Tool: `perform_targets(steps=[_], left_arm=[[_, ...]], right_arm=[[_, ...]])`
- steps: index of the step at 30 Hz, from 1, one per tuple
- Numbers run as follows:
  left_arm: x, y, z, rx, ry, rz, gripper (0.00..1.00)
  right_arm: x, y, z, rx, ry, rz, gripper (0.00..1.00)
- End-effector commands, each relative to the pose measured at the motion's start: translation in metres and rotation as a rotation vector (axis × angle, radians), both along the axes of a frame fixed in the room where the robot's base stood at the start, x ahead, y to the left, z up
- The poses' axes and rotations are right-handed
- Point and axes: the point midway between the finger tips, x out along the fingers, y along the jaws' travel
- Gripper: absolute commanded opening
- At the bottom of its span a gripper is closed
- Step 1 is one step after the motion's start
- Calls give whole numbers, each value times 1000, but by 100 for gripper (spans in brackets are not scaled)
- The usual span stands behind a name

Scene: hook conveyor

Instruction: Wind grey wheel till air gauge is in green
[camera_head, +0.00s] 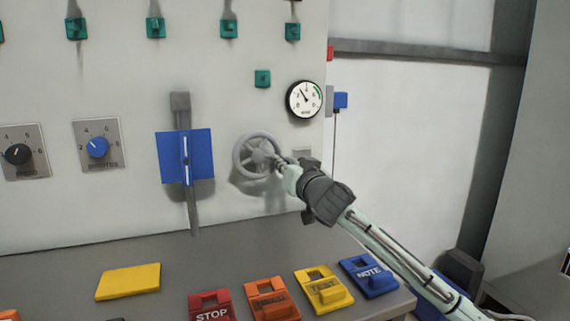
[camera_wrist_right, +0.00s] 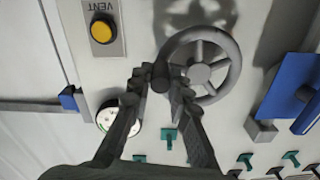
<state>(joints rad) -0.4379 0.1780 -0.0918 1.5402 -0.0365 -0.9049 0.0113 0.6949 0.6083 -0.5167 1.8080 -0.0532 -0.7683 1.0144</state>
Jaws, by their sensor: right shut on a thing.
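The grey wheel (camera_head: 240,160) is mounted on the pale panel, right of the blue slider plate. It also shows in the right wrist view (camera_wrist_right: 234,70). My right gripper (camera_head: 277,161) reaches it from the right. In the right wrist view the fingers (camera_wrist_right: 161,85) are closed around the dark handle knob (camera_wrist_right: 160,70) at the wheel's rim. The air gauge (camera_head: 304,100) is above and right of the wheel. Its needle points up and left, outside the green band at the right of the dial. In the wrist view a finger partly hides the gauge (camera_wrist_right: 105,118). My left gripper is not in view.
A blue slider plate (camera_head: 171,157) and a blue minutes dial (camera_head: 97,147) are left of the wheel. A yellow VENT button (camera_wrist_right: 101,30) is near the wheel. Coloured tags, including a STOP tag (camera_head: 211,306), lie on the grey ledge (camera_head: 230,255) below.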

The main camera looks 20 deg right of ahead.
Motion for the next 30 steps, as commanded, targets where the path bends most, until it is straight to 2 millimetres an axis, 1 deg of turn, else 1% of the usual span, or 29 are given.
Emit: perform_targets(steps=[8, 14, 20, 30], left_arm=[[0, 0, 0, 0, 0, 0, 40], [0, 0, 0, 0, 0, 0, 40], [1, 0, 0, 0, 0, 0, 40], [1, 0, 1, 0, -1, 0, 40]], right_arm=[[0, 0, 1, -14, 0, 0, 0], [0, -1, 5, -84, -3, 0, 0], [0, -1, 13, -226, -8, -1, 0], [0, 3, 30, -547, -19, -1, 0]])
